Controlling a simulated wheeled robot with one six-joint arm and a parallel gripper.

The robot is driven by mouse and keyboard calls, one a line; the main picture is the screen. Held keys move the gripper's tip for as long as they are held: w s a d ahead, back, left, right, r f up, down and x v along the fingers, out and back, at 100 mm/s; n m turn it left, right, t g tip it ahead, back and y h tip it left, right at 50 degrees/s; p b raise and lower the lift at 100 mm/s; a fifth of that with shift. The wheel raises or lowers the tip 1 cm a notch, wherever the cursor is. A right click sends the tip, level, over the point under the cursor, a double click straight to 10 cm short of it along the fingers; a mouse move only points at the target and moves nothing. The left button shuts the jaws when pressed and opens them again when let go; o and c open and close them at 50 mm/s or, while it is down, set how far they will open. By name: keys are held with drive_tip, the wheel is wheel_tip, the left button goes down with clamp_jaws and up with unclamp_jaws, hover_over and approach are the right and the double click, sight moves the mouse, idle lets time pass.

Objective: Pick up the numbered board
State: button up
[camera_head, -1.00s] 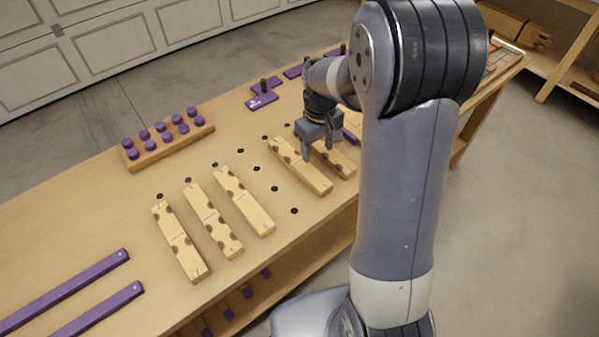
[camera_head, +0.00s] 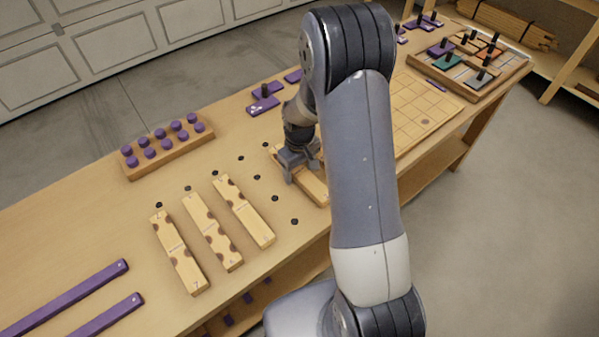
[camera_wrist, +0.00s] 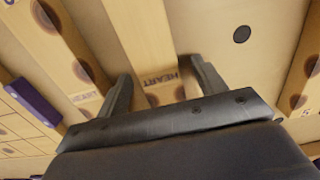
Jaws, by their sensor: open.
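My gripper (camera_head: 302,174) is over a pale wooden board (camera_head: 315,191) with brown round marks, partly hidden behind my arm. In the wrist view my open gripper (camera_wrist: 160,82) has one finger on each side of this board (camera_wrist: 148,35), which bears the word HEART. I cannot tell whether the fingers touch it. Three similar boards lie to the left: the left one (camera_head: 180,255), the middle one (camera_head: 213,232) and the right one (camera_head: 244,211). They have small marks at their ends, too small to read surely. Another board (camera_wrist: 62,50) lies close beside in the wrist view.
A peg block (camera_head: 168,152) with purple pegs stands at the back. Purple bars (camera_head: 70,295) lie front left. Black dots mark the bench (camera_head: 120,210). A grid board (camera_head: 420,108) and a tray (camera_head: 515,68) of pieces are at the right.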

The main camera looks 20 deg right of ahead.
drive_tip(key=c, duration=1.2)
drive_tip(key=shift+o, duration=0.2)
drive_tip(key=shift+r, duration=0.15)
